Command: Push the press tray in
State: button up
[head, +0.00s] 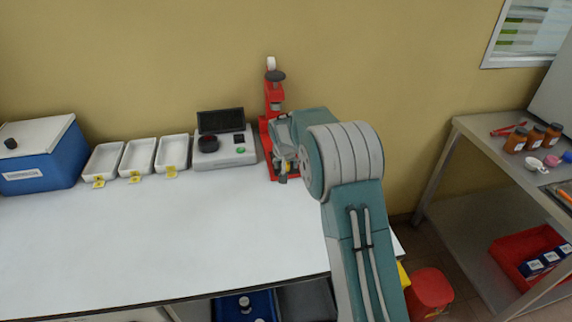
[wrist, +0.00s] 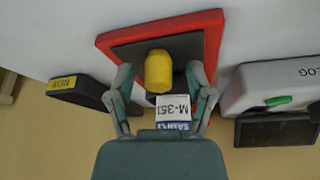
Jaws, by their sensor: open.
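The red press (head: 273,92) stands at the back of the white bench, partly hidden by my arm. In the wrist view its red base (wrist: 213,28) carries a dark plate (wrist: 128,52), which looks like the press tray. A yellow rounded handle (wrist: 158,70) sticks out from the dark plate toward my wrist. My gripper (wrist: 160,76) is open, with one finger on each side of the yellow handle. I cannot tell whether a finger touches it. A white and blue labelled item (wrist: 173,112) reading M-351 shows between the fingers. In the head view my gripper (head: 284,168) is at the press's front.
A white device with a green button (head: 225,150) stands close left of the press. Several white trays (head: 138,156) and a blue box (head: 45,160) stand farther left. The bench front (head: 150,240) is clear. A black item with a yellow label (wrist: 85,90) shows in the wrist view.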

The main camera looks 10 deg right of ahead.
grip_shut()
jog(key=shift+w, duration=5.6)
grip_release()
jog(key=shift+w+f, duration=0.1)
jog(key=shift+w, duration=0.05)
jog(key=v, duration=1.2)
jog(key=shift+a, duration=0.15)
